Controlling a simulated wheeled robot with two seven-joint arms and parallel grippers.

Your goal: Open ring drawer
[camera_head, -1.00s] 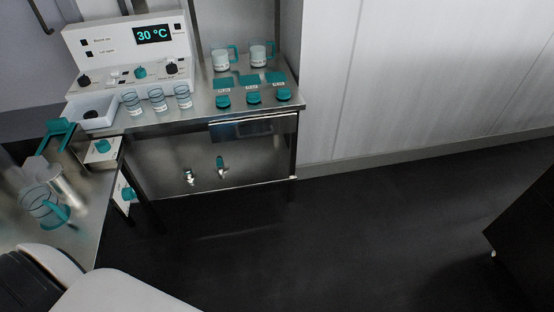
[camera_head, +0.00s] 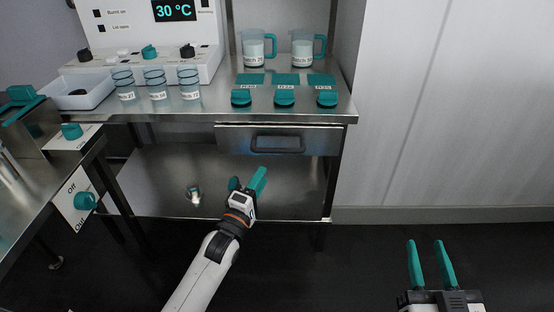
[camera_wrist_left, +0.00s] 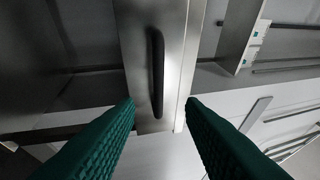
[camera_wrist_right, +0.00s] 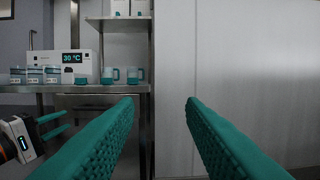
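The ring drawer (camera_head: 279,141) is a steel drawer under the right part of the steel table, with a dark bar handle (camera_head: 277,143) on its front. It looks shut. My left gripper (camera_head: 248,180) is open and empty, a little below and in front of the drawer. In the left wrist view the handle (camera_wrist_left: 157,72) lies ahead, between the open teal fingers and apart from them. My right gripper (camera_head: 431,262) is open and empty at the lower right, over the dark floor. In the right wrist view its fingers (camera_wrist_right: 162,120) are spread with nothing between them.
On the table stand three glasses (camera_head: 155,84), two jugs (camera_head: 303,50), teal-capped items (camera_head: 286,97) and a control box reading 30 °C (camera_head: 172,12). A lower shelf (camera_head: 150,185) holds a small metal item (camera_head: 194,195). The floor to the right is clear.

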